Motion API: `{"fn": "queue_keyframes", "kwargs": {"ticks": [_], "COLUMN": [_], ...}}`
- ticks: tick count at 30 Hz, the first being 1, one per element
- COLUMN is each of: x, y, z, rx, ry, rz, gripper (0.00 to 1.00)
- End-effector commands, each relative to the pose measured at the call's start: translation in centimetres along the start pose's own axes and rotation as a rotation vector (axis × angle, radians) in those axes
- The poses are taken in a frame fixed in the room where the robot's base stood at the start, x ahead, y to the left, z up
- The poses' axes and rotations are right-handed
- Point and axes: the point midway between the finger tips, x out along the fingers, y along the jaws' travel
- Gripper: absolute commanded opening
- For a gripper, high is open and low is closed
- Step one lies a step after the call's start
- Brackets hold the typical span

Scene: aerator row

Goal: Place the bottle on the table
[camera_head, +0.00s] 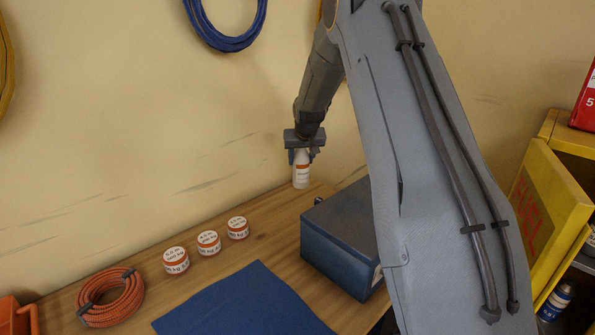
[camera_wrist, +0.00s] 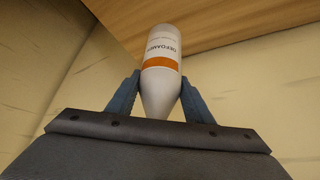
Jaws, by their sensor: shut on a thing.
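A white bottle (camera_head: 301,172) with an orange band hangs upright in my gripper (camera_head: 301,157), near the back edge of the wooden table (camera_head: 275,220). The jaws close on its upper part from both sides. In the wrist view the bottle (camera_wrist: 161,60) shows its label with the word "DEFOAMER", and my gripper (camera_wrist: 160,95) has one finger on each side of its tapered end. The table (camera_wrist: 220,22) shows beyond the bottle. In the head view the bottle's base is close to the tabletop; I cannot tell whether it touches.
A blue-grey box (camera_head: 340,235) stands right of the bottle. Three small round tins (camera_head: 208,243) stand in a row to the left. A blue mat (camera_head: 245,305), an orange cable coil (camera_head: 110,298) and a yellow cabinet (camera_head: 550,200) are also in view. The wall is close behind.

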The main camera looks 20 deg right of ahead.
Motion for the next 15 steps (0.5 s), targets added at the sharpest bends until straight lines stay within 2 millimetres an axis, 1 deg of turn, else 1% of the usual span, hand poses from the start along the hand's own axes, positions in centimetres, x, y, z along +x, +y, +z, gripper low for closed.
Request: {"fn": "queue_keyframes", "kwargs": {"ticks": [5, 12, 15], "x": [0.8, 3.3, 3.9], "y": [0.1, 0.1, 0.1], "z": [0.5, 2.2, 2.4], "rx": [0.001, 0.001, 0.002], "ry": [0.001, -0.001, 0.002], "rz": [0.001, 0.001, 0.001], "gripper": [0.1, 0.1, 0.1]}}
